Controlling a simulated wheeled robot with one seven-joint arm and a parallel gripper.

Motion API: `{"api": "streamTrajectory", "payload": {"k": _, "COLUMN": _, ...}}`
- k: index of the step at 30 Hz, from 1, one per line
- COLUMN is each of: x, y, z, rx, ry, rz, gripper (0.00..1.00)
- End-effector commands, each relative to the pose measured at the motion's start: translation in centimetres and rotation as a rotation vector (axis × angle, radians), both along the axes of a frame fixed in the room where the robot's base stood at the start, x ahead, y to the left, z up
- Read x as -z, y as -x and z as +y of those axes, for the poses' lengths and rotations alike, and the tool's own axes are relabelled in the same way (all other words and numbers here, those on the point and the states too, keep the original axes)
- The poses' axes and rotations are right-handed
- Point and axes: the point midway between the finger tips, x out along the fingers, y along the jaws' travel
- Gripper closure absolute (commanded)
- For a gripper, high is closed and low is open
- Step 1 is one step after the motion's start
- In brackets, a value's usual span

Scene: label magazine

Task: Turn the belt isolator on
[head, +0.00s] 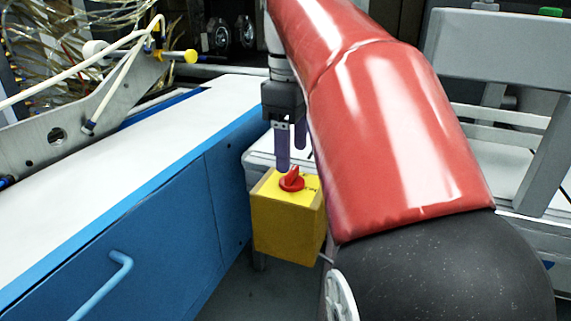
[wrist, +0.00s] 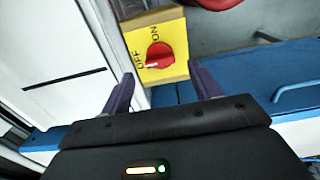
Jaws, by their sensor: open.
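The belt isolator is a yellow box (head: 288,222) with a red rotary knob (head: 291,181) on its top face. In the wrist view the yellow face (wrist: 176,37) carries the words OFF and ON, and the white mark on the red knob (wrist: 160,54) points towards OFF. My gripper (head: 292,160) points down just above the knob, its purple fingers apart and empty. In the wrist view the gripper (wrist: 162,80) shows its two fingertips on either side below the knob, not touching it as far as I can see.
A blue cabinet with a white top (head: 160,135) runs along the left, with a blue handle (head: 110,283) sticking out. A metal bracket with hoses (head: 65,135) sits on it. My red-sleeved arm fills the right. A grey frame (head: 500,45) stands behind at the right.

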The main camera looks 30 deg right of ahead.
Motion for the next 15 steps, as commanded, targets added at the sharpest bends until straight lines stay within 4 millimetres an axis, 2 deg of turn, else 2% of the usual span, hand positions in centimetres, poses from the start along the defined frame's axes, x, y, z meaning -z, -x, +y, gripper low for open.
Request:
{"api": "streamTrajectory", "payload": {"k": 1, "x": 1.1, "y": 0.1, "z": 0.0, "rx": 0.000, "ry": 0.000, "rz": 0.001, "gripper": 0.38}}
{"api": "streamTrajectory", "payload": {"k": 6, "x": 3.1, "y": 0.0, "z": 0.1, "rx": 0.000, "ry": 0.000, "rz": 0.000, "gripper": 0.38}}
{"api": "streamTrajectory", "payload": {"k": 15, "x": 3.7, "y": 0.0, "z": 0.0, "rx": 0.001, "ry": 0.000, "rz": -0.001, "gripper": 0.38}}
